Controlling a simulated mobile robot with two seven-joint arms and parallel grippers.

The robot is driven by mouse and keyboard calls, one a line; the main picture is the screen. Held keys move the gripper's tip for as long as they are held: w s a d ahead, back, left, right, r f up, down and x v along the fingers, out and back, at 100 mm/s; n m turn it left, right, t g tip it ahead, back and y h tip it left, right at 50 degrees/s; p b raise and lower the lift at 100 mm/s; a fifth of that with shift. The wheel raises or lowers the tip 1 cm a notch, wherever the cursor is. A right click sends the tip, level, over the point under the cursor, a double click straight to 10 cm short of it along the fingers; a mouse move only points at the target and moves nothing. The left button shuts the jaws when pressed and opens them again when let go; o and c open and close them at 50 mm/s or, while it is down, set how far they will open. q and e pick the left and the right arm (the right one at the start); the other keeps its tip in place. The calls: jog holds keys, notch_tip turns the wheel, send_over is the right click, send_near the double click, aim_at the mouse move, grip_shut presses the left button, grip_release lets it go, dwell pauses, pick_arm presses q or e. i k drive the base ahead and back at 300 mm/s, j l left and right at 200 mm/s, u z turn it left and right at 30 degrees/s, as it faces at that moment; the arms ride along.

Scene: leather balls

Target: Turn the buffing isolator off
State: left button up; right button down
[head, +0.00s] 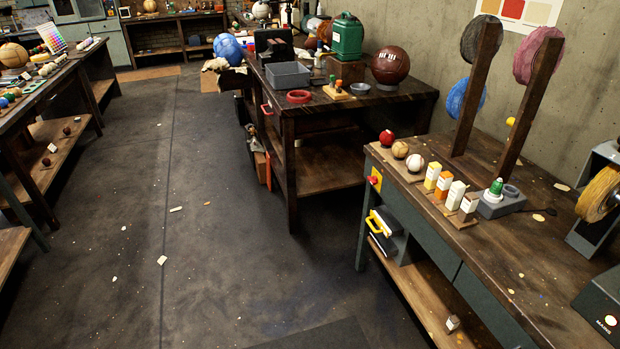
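A buffing wheel (601,195) with a yellowish rim is mounted on a grey machine at the bench's right side, partly cut by the picture edge. Neither of my grippers is in view.
Two wooden posts carry coloured discs. The dark floor (200,230) to the left is mostly clear.

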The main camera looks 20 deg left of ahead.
aim_at(373, 180)
jog(key=u, duration=0.25)
jog(key=i+j+z, duration=0.1)
jog(key=z, duration=0.45)
jog(key=i+j+z, duration=0.35)
jog(key=j, duration=0.2)
jog(key=j+z, duration=0.15)
jog(key=i+j+z, duration=0.1)
jog(key=j, duration=0.4)
jog(key=i+j+z, duration=0.1)
jog(key=j, duration=0.35)
jog(key=i+j+z, duration=0.1)
jog(key=j, duration=0.4)
jog(key=i+j+z, duration=0.1)
jog(key=j, duration=0.4)
jog(key=i+j, duration=0.1)
jog(key=j, duration=0.55)
jog(key=i+j, duration=0.1)
jog(key=j, duration=0.55)
jog(key=i+j, duration=0.1)
jog(key=j, duration=0.5)
